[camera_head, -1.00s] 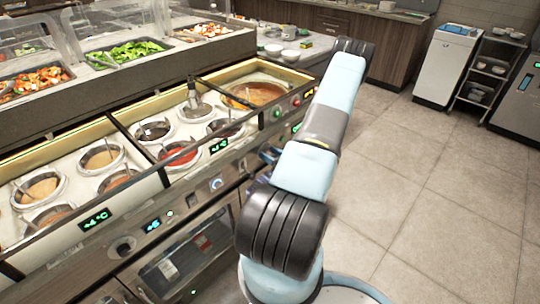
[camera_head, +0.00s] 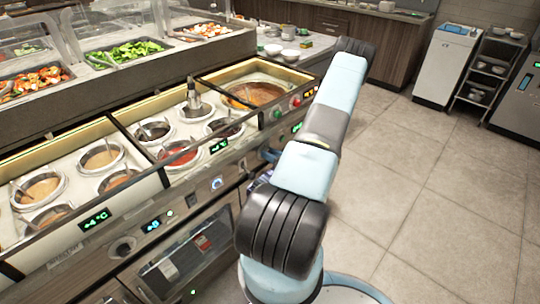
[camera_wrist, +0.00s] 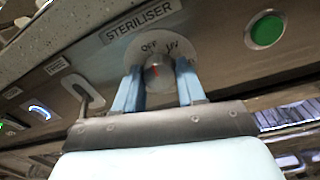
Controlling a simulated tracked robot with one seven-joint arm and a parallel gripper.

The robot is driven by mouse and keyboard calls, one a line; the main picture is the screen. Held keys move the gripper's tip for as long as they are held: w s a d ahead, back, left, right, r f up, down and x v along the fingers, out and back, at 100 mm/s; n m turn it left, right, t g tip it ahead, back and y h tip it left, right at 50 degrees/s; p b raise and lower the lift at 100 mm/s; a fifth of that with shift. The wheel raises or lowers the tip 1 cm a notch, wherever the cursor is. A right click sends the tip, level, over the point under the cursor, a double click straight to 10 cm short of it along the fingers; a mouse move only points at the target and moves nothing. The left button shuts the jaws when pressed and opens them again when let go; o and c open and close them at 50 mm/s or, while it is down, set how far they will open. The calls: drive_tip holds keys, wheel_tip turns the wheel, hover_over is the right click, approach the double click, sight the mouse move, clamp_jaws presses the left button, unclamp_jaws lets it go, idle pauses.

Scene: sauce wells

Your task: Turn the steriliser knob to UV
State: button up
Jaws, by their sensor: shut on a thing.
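The steriliser knob (camera_wrist: 156,74) is a small round silver knob with a red mark, on a white dial plate (camera_wrist: 137,47) under a STERILISER label (camera_wrist: 143,20). The plate reads OFF on the left and UV on the right. The red mark is small, and I cannot tell exactly which word it points to. My gripper (camera_wrist: 160,82) has its two light blue fingers on either side of the knob and is shut on it. In the head view my arm hides the knob and most of the gripper.
The head view shows sauce wells (camera_head: 100,157) in the counter and a glass-fronted cabinet (camera_head: 190,250) below. The floor (camera_head: 420,190) on the right is clear.

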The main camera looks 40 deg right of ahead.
drive_tip(key=shift+d+f+m+h, duration=0.1)
drive_tip(key=shift+m+h, duration=0.05)
drive_tip(key=shift+m, duration=2.2)
drive_tip(key=shift+d+f+m+h, duration=0.1)
drive_tip(key=shift+m+h, duration=0.05)
drive_tip(key=shift+m, duration=2.2)
drive_tip(key=o, duration=1.1)
drive_tip(key=shift+a, duration=0.1)
drive_tip(key=shift+c, duration=0.2)
drive_tip(key=shift+s, duration=0.15)
drive_tip(key=s+d, duration=0.1)
drive_tip(key=s, duration=1.2)
drive_tip(key=shift+s+d+f, duration=0.25)
